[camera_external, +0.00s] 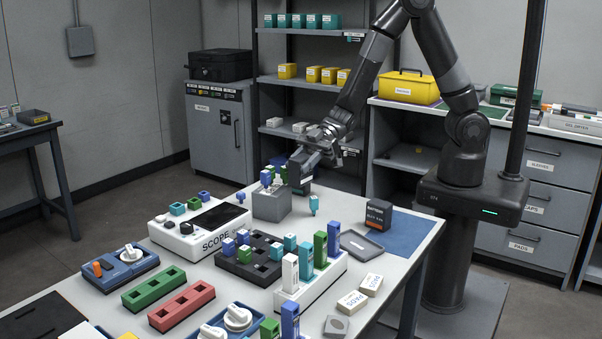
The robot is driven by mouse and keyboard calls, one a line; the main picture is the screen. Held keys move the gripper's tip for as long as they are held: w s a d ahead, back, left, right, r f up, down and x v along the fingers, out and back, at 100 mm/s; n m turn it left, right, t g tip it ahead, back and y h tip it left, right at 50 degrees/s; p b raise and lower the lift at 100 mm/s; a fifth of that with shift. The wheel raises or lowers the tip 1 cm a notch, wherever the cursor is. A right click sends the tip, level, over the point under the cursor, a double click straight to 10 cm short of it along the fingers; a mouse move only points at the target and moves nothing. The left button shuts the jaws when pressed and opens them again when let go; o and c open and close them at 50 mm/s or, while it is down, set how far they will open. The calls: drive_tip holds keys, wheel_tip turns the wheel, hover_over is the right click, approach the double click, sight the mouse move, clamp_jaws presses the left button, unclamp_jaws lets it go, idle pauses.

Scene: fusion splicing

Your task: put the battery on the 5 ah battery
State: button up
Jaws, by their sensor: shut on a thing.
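A dark block (378,213) with white and orange lettering stands upright on the blue mat at the right of the table. The lettering is too small to read surely, and I cannot tell whether it is one battery or two stacked. My gripper (303,165) is low over the back of the table, left of the dark block and apart from it. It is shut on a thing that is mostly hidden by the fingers. A dark piece shows just below the fingers, beside a grey holder (271,206) with small blue and green pieces at its top.
A white scope (200,238) and a black socketed tray (245,262) fill the middle of the table. A white rack with tall blue, green and white blocks stands in front. A shallow grey tray (361,244) lies by the blue mat (408,232), which has bare room.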

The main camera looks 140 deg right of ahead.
drive_tip(key=shift+s+r+y, duration=0.3)
drive_tip(key=shift+s+r, duration=0.05)
drive_tip(key=shift+r, duration=0.2)
drive_tip(key=s+a+r+n+g+y, duration=0.3)
drive_tip(key=s+a+n+g+y, duration=0.1)
drive_tip(key=s+a+n+y, duration=0.2)
drive_tip(key=s+a+r+n+g+y, duration=0.4)
drive_tip(key=s+a+n+y, duration=0.2)
drive_tip(key=s+n, duration=0.2)
drive_tip(key=shift+y, duration=0.3)
drive_tip(key=shift+s+a, duration=0.25)
drive_tip(key=shift+s, duration=0.05)
drive_tip(key=shift+c, duration=0.2)
drive_tip(key=shift+o, duration=0.2)
drive_tip(key=w+a+f, duration=0.6)
drive_tip(key=w+a, duration=0.1)
drive_tip(key=w, duration=0.1)
drive_tip(key=shift+a+f, duration=0.35)
drive_tip(key=shift+f, duration=0.05)
hover_over(380, 202)
drive_tip(key=shift+f, duration=2.05)
